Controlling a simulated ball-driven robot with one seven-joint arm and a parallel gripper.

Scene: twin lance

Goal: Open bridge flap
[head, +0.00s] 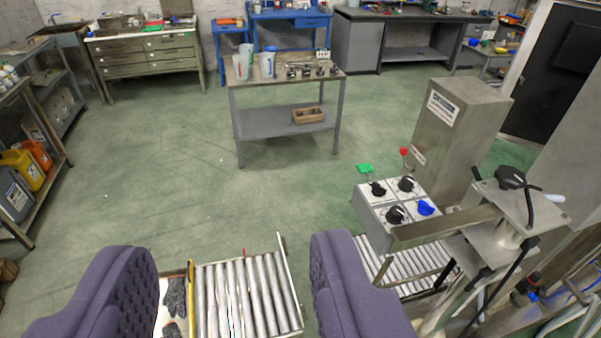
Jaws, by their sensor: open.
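My gripper (228,248) shows as two purple padded fingers at the bottom of the view. They are wide apart, with nothing held between them. A roller section (245,295) with metal rollers lies flat below and between the fingers; it may be the bridge flap, but I cannot tell for sure. It has a yellow bar (191,300) on its left edge and a thin metal rail on its right. Its near end is cut off by the frame. A second roller section (408,268) lies to the right, beyond the right finger, partly hidden by the control box.
A grey control box (395,212) with black and blue knobs stands right, beside a metal machine (460,135) and bracket post. Dark gloves (174,300) lie left of the rollers. A workbench (285,85) stands ahead, shelves (30,150) left. Green floor between is clear.

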